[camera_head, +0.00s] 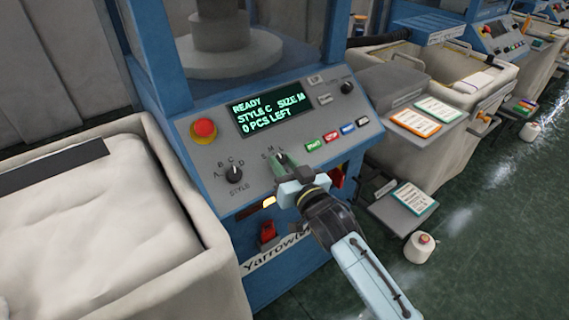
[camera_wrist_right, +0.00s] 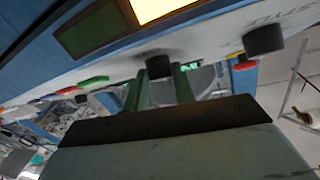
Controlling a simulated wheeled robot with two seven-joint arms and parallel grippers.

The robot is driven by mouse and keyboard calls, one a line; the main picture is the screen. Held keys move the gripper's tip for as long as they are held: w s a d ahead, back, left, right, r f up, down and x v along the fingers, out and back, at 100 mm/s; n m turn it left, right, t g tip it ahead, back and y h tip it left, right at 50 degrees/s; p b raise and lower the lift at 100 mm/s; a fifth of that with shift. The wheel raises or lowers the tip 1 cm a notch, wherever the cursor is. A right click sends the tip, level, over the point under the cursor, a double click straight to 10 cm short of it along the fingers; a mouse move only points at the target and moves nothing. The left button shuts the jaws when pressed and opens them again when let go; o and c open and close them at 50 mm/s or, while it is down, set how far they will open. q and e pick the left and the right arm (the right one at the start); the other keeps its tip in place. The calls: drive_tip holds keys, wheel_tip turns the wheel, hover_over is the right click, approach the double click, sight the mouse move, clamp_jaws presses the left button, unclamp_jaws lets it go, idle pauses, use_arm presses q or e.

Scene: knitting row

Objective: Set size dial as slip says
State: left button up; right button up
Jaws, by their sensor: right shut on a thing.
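The size dial sits on the grey sloped panel and shows between my fingers in the right wrist view (camera_wrist_right: 158,66). In the head view my right gripper (camera_head: 284,164) covers it, under the letters S, M, L. My right gripper's fingers (camera_wrist_right: 160,88) are shut on this dial. The screen (camera_head: 270,112) reads READY, STYLE C, SIZE M, 0 PCS LEFT. Paper slips lie to the right: an orange-edged one (camera_head: 415,122), a green-edged one (camera_head: 439,110) and a teal-edged one (camera_head: 409,198); their writing is too small to read. My left gripper is out of view.
The style dial (camera_head: 233,174) is left of the size dial. A red stop button (camera_head: 204,129), several coloured buttons (camera_head: 331,136) and a black knob (camera_head: 347,88) are on the same panel. A cloth-lined bin (camera_head: 190,215) stands left; a yarn cone (camera_head: 420,246) is on the floor.

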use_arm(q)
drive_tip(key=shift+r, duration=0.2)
use_arm(e)
drive_tip(key=shift+n+y, duration=0.3)
drive_tip(key=shift+d+p, duration=0.1)
drive_tip(key=shift+p, duration=0.25)
drive_tip(key=shift+w+d+n+g+y+p, duration=0.15)
drive_tip(key=shift+n+g+y+p, duration=0.25)
drive_tip(key=shift+n+g+y, duration=0.5)
drive_tip(key=n+y, duration=0.1)
drive_tip(key=n, duration=0.1)
drive_tip(key=n+g+y, duration=0.1)
drive_tip(key=shift+w+d+n+p, duration=0.15)
drive_tip(key=shift+n+p, duration=0.25)
drive_tip(key=shift+r+n+g+y, duration=0.1)
drive_tip(key=shift+n+g+y, duration=0.2)
drive_tip(key=shift+n+g, duration=0.3)
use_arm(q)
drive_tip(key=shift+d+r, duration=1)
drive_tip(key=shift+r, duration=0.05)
use_arm(e)
drive_tip(key=shift+w+n+g+y, duration=0.15)
drive_tip(key=shift+n+g+y, duration=0.85)
drive_tip(key=shift+n+g, duration=1.2)
drive_tip(key=shift+n, duration=0.4)
drive_tip(key=o, duration=1)
